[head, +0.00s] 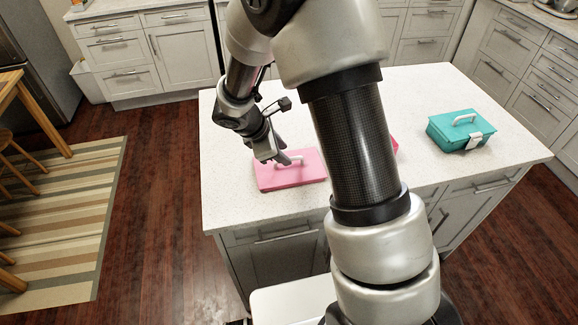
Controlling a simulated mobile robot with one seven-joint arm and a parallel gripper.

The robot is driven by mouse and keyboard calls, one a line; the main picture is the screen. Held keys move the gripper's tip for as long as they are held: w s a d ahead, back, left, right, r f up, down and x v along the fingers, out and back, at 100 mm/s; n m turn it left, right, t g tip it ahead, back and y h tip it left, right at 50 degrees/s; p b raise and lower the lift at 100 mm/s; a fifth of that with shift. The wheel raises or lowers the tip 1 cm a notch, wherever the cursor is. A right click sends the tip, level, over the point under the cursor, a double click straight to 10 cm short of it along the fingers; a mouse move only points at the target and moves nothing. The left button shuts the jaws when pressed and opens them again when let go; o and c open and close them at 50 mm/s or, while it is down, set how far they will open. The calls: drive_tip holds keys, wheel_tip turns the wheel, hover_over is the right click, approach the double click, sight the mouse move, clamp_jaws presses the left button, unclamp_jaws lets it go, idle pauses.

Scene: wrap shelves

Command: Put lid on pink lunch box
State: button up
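A flat pink piece with a pale handle, apparently the lid (292,178), lies on the near left part of the white island top. My gripper (281,158) points down at the lid's handle, over its left half. The fingers are small and overlap the handle, so I cannot tell whether they are closed on it or only beside it. A second pink thing (395,145), possibly the pink lunch box, shows as a small sliver to the right. My arm hides most of it.
A teal lunch box (461,131) with a white handle and latch stands closed on the right of the island top (236,105). The far left and the front right of the top are clear. Cabinets (180,55) line the back, and a wooden table (30,105) is at left.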

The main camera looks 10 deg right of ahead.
sight(287, 168)
drive_tip(key=x, duration=0.4)
drive_tip(key=shift+a+f, duration=0.1)
drive_tip(key=shift+f, duration=0.05)
drive_tip(key=shift+s, duration=0.1)
clamp_jaws()
